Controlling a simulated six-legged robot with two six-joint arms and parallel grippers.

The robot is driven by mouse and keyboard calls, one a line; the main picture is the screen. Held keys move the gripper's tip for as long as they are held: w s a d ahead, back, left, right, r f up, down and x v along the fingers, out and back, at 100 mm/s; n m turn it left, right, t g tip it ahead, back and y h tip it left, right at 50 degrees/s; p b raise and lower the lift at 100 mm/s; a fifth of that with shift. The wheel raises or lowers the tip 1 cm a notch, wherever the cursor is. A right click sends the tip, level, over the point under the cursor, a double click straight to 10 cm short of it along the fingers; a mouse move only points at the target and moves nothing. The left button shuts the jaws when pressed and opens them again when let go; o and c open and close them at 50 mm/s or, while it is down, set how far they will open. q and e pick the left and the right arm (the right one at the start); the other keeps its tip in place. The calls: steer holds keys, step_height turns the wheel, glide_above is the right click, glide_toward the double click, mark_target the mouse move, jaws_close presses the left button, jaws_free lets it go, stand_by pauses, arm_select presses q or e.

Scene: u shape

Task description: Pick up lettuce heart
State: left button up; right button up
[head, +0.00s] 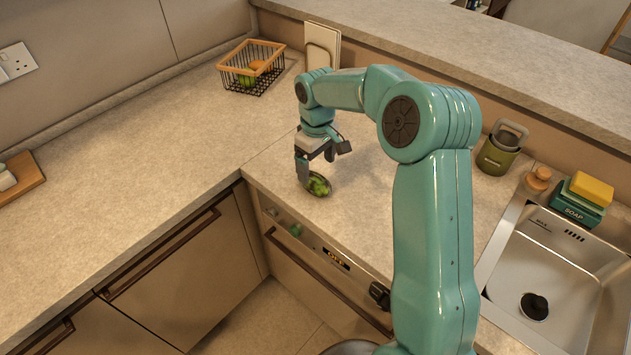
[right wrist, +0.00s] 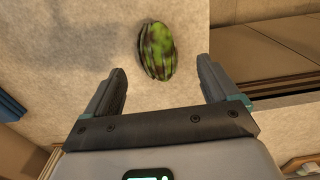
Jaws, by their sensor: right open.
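The lettuce heart (head: 319,186) is a small green, dark-streaked oval thing lying on the counter near its front edge, in the middle of the head view. My right gripper (head: 318,168) is open and points down, just above and beside it. In the right wrist view the lettuce heart (right wrist: 157,51) lies beyond the fingertips, roughly in line with the gap between the two open fingers (right wrist: 161,80). Nothing is between the fingers. My left gripper is not in view.
A wire basket (head: 235,76) with fruit stands at the back left. Boards (head: 322,42) lean on the back wall. A green container (head: 499,150), a soap box (head: 570,207) with a yellow sponge (head: 591,189) and a sink (head: 545,265) are at the right. The left counter is mostly clear.

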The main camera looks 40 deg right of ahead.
mark_target(316, 180)
step_height(316, 180, down, 2)
steer(key=shift+w, duration=0.1)
steer(key=f, duration=0.1)
steer(key=f+p, duration=0.1)
steer(key=f, duration=0.1)
steer(key=f+p, duration=0.1)
steer(key=f, duration=0.1)
steer(key=shift+w+d+f, duration=0.2)
steer(key=shift+w+f, duration=0.05)
steer(key=shift+w, duration=0.1)
steer(key=shift+s+r, duration=0.1)
steer(key=c, duration=1.1)
steer(key=shift+c, duration=0.2)
